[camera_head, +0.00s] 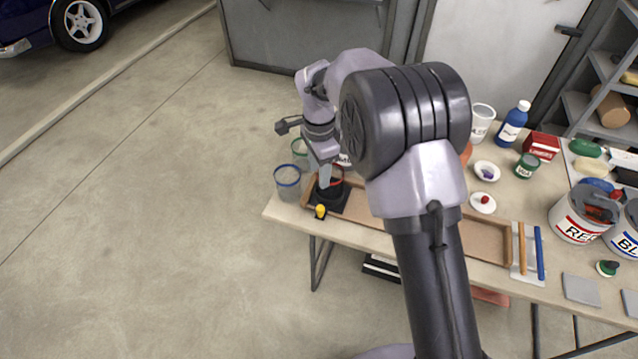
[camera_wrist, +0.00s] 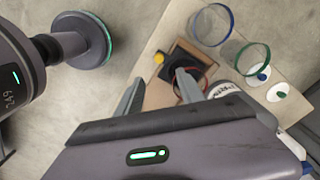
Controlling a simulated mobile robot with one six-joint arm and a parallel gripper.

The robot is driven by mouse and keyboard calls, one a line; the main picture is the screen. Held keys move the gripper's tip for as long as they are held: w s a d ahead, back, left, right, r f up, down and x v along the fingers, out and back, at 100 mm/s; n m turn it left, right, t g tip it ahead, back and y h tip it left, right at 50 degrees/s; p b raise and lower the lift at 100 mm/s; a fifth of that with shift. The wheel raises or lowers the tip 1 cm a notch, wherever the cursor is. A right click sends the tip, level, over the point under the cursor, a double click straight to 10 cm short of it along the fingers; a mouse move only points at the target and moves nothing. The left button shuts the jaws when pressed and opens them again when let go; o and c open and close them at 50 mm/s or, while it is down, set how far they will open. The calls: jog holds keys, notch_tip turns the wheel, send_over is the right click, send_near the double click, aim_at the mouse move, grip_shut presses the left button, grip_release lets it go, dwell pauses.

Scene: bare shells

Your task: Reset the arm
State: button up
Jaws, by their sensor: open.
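My gripper (camera_wrist: 160,88) is open, its two fingers apart with nothing seen between them. In the head view my gripper (camera_head: 325,178) points down over the left end of the table, at a black square-based item (camera_head: 330,197) with a red ring. In the wrist view this black item (camera_wrist: 188,62) lies beyond the fingertips, and the right finger overlaps it in the picture. I cannot tell whether they touch. My arm is bent and reaches out over the table, hiding part of its middle.
A blue-rimmed clear cup (camera_head: 288,183) and a green-rimmed one (camera_head: 300,150) stand by the table's left edge. A yellow ball (camera_head: 320,211) sits beside the black item. A wooden tray (camera_head: 485,241) runs along the front. Floor at left is clear.

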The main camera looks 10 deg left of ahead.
notch_tip(320, 180, up, 2)
jog(key=shift+r, duration=0.25)
jog(key=s+d+r+n+t+y+b, duration=0.1)
jog(key=s+d+r, duration=0.3)
jog(key=r, duration=0.3)
jog(key=s+d+r+n+t+b, duration=0.1)
jog(key=s+d+r+n, duration=0.1)
jog(key=s+d+r, duration=0.3)
jog(key=s+d+r+n+t+b, duration=0.1)
jog(key=s+d+n+t, duration=0.1)
jog(key=s, duration=0.8)
jog(key=s+d+r+n+t+y+b, duration=0.1)
jog(key=s+d+n, duration=0.1)
jog(key=s+d, duration=0.3)
jog(key=s, duration=0.4)
jog(key=shift+s+d+t, duration=0.25)
jog(key=shift+s+t, duration=0.15)
